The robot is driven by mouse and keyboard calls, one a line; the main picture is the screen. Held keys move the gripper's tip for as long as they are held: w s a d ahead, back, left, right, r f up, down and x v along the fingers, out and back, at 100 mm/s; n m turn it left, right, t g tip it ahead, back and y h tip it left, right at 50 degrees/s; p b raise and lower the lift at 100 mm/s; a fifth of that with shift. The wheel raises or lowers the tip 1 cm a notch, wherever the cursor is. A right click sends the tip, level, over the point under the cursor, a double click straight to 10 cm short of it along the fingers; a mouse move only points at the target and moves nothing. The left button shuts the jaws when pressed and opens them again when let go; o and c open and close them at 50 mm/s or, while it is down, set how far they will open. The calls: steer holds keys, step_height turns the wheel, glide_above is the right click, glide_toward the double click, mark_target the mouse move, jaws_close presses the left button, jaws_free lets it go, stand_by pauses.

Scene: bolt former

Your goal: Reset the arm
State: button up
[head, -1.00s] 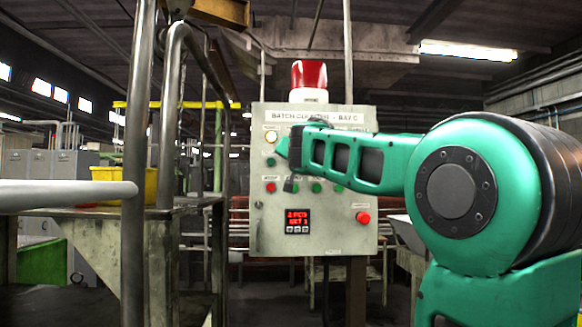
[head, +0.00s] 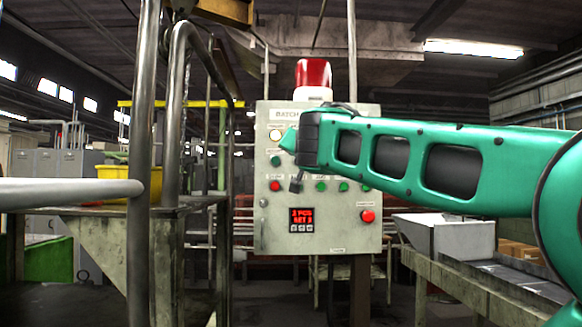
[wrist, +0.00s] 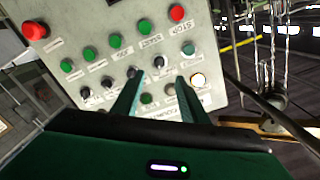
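My arm reaches in from the right in the head view. My gripper (head: 288,140) is in front of the upper part of a grey control panel (head: 330,236), and the black wrist hides some of its buttons and label. In the wrist view my gripper (wrist: 160,80) has two green fingers standing apart with nothing held between them. The panel (wrist: 75,30) is tilted in that view, with red, green and black controls beyond the fingers. A pale lit lamp (wrist: 198,79) is right of the right finger. Contact with the panel cannot be told.
A red digital display (head: 301,219) and a red button (head: 367,216) are low on the panel. A red beacon (head: 313,75) tops it. Metal rails (head: 140,250) and a bench with a yellow bin (head: 117,181) stand left. A conveyor-like bench (head: 450,285) is lower right.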

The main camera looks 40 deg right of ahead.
steer(key=s+f+n+g+y, duration=0.1)
steer(key=s+f+g+y, duration=0.2)
steer(key=f, duration=0.8)
steer(key=s+f+n+g, duration=0.2)
steer(key=s+f, duration=0.2)
steer(key=f, duration=0.7)
steer(key=s+f+n+g+y, duration=0.1)
steer(key=s+f+g+y, duration=0.2)
steer(key=f, duration=0.8)
steer(key=s+a+f+n+g+y, duration=0.1)
steer(key=s+a+f+g+y, duration=0.1)
steer(key=s+a+f, duration=0.3)
steer(key=s+a+f+n+g+y, duration=0.1)
steer(key=s+a+f+g, duration=0.4)
steer(key=s+f, duration=0.9)
steer(key=s+y, duration=0.1)
steer(key=s, duration=0.1)
steer(key=shift+s+a+n, duration=0.3)
steer(key=shift+s+a, duration=0.1)
